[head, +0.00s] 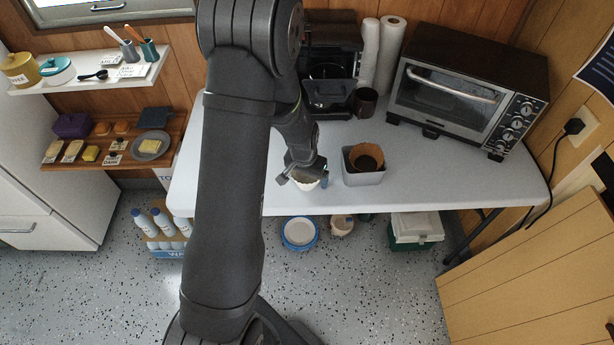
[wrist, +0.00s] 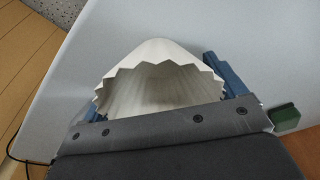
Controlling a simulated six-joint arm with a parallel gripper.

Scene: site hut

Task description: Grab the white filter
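The white filter (wrist: 160,82), a fluted paper cup with a zigzag rim, lies between the two blue fingers of my gripper (wrist: 160,98) in the wrist view. One finger is on each side of it, the left one mostly hidden. I cannot tell whether both fingers press on it. In the head view the filter (head: 307,184) shows under my gripper (head: 306,174), near the front edge of the white table (head: 455,185). Whether it touches the tabletop is unclear.
A grey bin (head: 364,178) with a brown filter (head: 366,157) stands just right of my gripper. A coffee maker (head: 329,75), a dark mug (head: 366,102), paper rolls (head: 388,55) and a toaster oven (head: 465,85) stand behind. The table's right front is clear.

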